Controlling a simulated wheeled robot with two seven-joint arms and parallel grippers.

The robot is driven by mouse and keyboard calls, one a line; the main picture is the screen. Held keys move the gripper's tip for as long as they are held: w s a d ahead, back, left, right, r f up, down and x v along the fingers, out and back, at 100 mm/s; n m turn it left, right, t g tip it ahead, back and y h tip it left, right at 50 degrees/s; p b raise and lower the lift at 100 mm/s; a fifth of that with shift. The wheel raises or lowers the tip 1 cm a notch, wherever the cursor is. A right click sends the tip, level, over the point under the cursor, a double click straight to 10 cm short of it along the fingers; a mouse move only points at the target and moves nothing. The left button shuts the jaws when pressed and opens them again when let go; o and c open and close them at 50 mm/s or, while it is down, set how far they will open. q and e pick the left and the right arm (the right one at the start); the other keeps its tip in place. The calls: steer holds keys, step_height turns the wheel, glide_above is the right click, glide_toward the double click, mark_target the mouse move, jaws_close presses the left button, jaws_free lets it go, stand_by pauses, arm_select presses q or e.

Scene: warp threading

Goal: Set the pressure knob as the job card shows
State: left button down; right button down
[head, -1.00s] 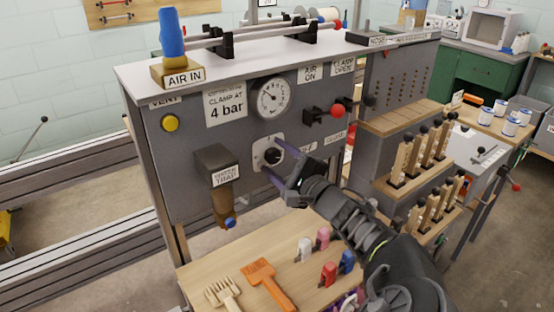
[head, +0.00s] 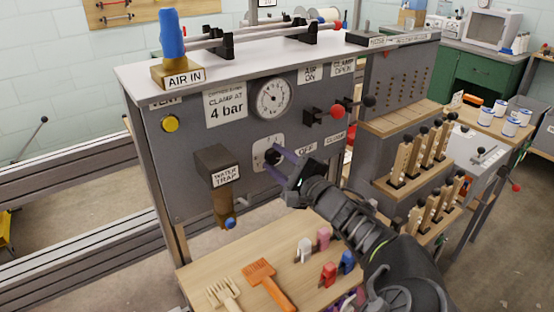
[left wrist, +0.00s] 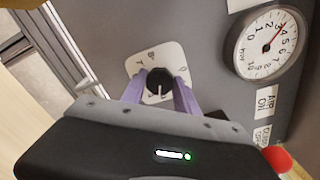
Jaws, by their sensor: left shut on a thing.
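The pressure knob (left wrist: 159,83) is black and sits on a white plate (left wrist: 146,60) with scale marks on the grey panel. A white line on it points down in the left wrist view. My left gripper (head: 274,158) is at the knob, its two purple fingers shut on it from both sides, also in the left wrist view (left wrist: 160,92). The job card (head: 226,104) on the panel reads "clamp at 4 bar". The round gauge (head: 271,98) is above the knob; in the left wrist view its red needle (left wrist: 276,36) points to the upper right.
A red-ended lever (head: 337,111) and a black ball handle (head: 370,101) stick out right of the gauge. The water trap (head: 218,170) hangs left of the knob, with a yellow button (head: 170,123) higher up. A wooden shelf (head: 215,268) below carries combs and coloured clips.

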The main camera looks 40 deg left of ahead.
arm_select(q)
steer(key=m+p, duration=0.2)
steer(key=p, duration=0.1)
steer(key=r+m+p, duration=0.1)
steer(key=p, duration=0.2)
steer(key=shift+m+p, duration=0.3)
steer(key=shift+m, duration=0.1)
steer(key=shift+f+m+p, duration=0.25)
steer(key=shift+m+p, duration=0.05)
steer(key=shift+f, duration=0.25)
steer(key=c, duration=0.9)
jaws_free()
steer(key=shift+d, duration=0.1)
steer(key=v, duration=0.7)
steer(key=shift+s+d+b, duration=0.15)
steer(key=shift+d+b, duration=0.15)
steer(key=shift+d, duration=0.05)
